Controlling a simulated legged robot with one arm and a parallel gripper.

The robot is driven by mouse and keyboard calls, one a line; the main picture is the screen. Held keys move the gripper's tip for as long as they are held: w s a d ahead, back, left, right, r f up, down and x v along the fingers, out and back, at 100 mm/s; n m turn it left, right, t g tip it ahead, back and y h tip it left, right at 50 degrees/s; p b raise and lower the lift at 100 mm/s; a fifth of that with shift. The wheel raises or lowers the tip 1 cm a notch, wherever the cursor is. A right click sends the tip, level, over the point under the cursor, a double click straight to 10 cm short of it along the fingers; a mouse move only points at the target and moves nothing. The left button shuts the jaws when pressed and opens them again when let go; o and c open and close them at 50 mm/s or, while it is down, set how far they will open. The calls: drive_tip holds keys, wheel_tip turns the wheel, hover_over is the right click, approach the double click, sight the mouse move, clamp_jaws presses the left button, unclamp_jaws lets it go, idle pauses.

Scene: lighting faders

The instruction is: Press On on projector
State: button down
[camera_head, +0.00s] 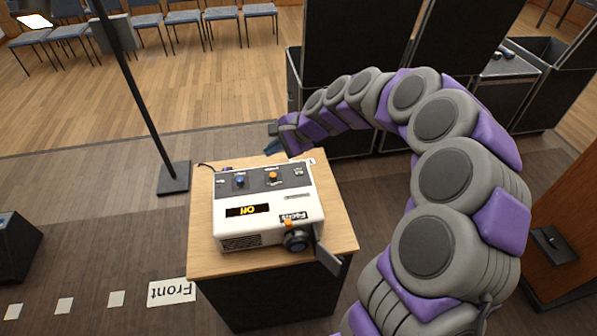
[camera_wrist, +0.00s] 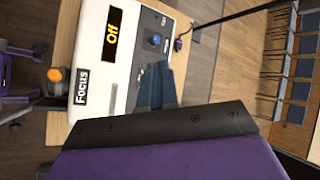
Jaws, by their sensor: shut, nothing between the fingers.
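The white projector (camera_head: 240,232) with a dark control strip stands on a small table, its display (camera_head: 247,210) reading "Off" in orange. A blue knob (camera_head: 239,181) and an orange knob (camera_head: 273,176) sit on the dark strip. In the wrist view the display (camera_wrist: 112,33) and the blue knob (camera_wrist: 152,40) show clearly. My gripper (camera_head: 270,149) is above the strip's far edge, shut and empty. In the wrist view its blue-grey fingertips (camera_wrist: 156,72) are just beside the blue knob and cover part of the strip; I cannot tell whether they touch the projector. No "On" label is readable.
The wooden tabletop (camera_head: 205,258) has bare room left of the projector. A lens with a dark flap (camera_head: 327,256) juts from its near right corner. A black stand (camera_head: 172,179) rises at the left, and dark cases (camera_head: 345,40) stand behind my arm.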

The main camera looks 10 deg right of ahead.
drive_tip(key=w+d+f+m+t+h, duration=0.1)
drive_tip(key=w+d+f+m+t, duration=0.1)
drive_tip(key=w+d+f+m, duration=0.4)
drive_tip(key=w+d+f, duration=0.2)
drive_tip(key=w+d, duration=0.1)
drive_tip(key=w, duration=0.1)
drive_tip(key=shift+d+f+m, duration=0.15)
drive_tip(key=shift+f+m, duration=0.25)
drive_tip(key=b, duration=0.6)
hover_over(301, 172)
wheel_tip(301, 172, down, 8)
drive_tip(key=shift+r, duration=0.1)
drive_tip(key=shift+f, duration=0.45)
drive_tip(key=shift+s+f, duration=0.1)
drive_tip(key=shift+f, duration=0.6)
idle(1.5)
idle(0.3)
drive_tip(key=shift+r+p, duration=0.5)
drive_tip(key=shift+r, duration=0.25)
